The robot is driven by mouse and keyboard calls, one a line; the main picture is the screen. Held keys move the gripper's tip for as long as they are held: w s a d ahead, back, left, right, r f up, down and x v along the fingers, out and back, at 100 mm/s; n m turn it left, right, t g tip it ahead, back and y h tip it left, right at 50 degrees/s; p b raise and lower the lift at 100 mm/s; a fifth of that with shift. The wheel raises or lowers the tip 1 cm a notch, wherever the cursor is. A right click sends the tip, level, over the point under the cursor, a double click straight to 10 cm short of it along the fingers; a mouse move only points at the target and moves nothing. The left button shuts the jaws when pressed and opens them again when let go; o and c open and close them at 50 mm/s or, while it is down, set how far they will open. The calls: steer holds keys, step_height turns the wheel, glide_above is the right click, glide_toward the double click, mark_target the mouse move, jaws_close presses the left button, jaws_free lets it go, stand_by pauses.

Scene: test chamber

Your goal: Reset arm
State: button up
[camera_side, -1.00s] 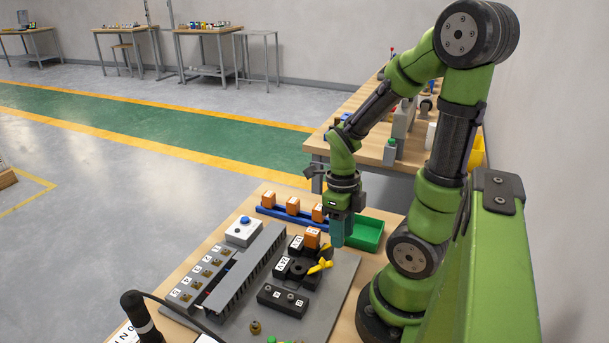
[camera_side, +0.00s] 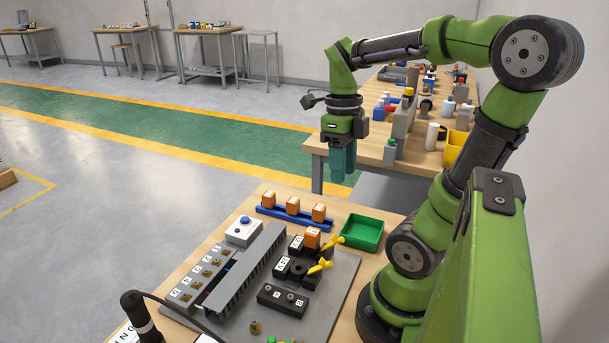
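My gripper (camera_side: 342,168) hangs pointing down, high above the back edge of the work table, clear of everything on it. Its teal fingers look close together, but the view does not show whether there is a gap between them. I see no object hanging below them. My arm is raised and bent, with its elbow at the upper right.
Below is a grey plate (camera_side: 338,292) with a slotted duct (camera_side: 245,270), black blocks (camera_side: 283,299) and yellow levers (camera_side: 320,267). Several orange blocks (camera_side: 292,205) sit on a blue rail. A green tray (camera_side: 362,232) lies right. A second table (camera_side: 400,165) holds bottles behind.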

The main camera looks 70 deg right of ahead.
steer(key=shift+d+r, duration=0.1)
steer(key=shift+r, duration=0.7)
steer(key=shift+w, duration=0.1)
